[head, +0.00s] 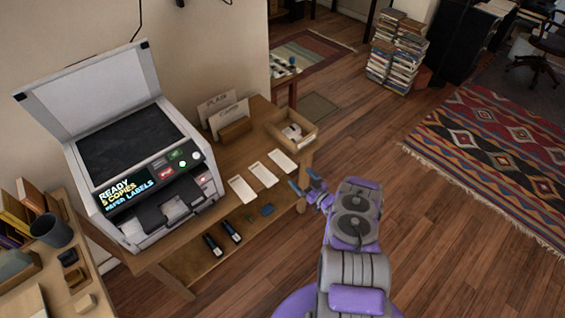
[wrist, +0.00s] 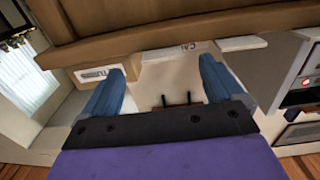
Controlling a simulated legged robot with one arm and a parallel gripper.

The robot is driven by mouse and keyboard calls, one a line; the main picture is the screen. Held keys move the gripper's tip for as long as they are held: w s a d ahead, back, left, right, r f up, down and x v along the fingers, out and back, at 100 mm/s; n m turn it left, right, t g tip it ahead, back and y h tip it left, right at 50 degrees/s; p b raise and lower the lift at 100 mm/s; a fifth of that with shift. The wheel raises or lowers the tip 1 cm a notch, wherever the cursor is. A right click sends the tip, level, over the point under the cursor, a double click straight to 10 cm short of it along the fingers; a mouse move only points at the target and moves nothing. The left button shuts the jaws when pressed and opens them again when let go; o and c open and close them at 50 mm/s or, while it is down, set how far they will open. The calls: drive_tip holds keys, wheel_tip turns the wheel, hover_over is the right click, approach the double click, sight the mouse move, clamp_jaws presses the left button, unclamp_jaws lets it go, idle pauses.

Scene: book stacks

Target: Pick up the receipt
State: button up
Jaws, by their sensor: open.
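My gripper (head: 304,180) is open and empty, just off the table's right front edge, nearest the right slip. In the wrist view my gripper (wrist: 161,68) shows two blue fingers spread apart with nothing held between them.
A copier (head: 140,150) with its lid up fills the table's left part. A wooden card holder (head: 234,131) and an open wooden box (head: 308,139) stand behind the slips. Dark pen-like items (head: 231,231) lie below the tabletop. Floor is clear at right, before a patterned rug (head: 490,140).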

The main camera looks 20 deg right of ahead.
sight(288, 167)
drive_tip(key=b+x, duration=0.2)
drive_tip(key=x, duration=0.2)
drive_tip(key=shift+w+a, duration=0.2)
drive_tip(key=shift+w, duration=0.35)
drive_tip(key=shift+c, duration=0.4)
drive_tip(key=c, duration=1.4)
drive_tip(key=shift+r, duration=0.15)
drive_tip(key=shift+c, duration=0.2)
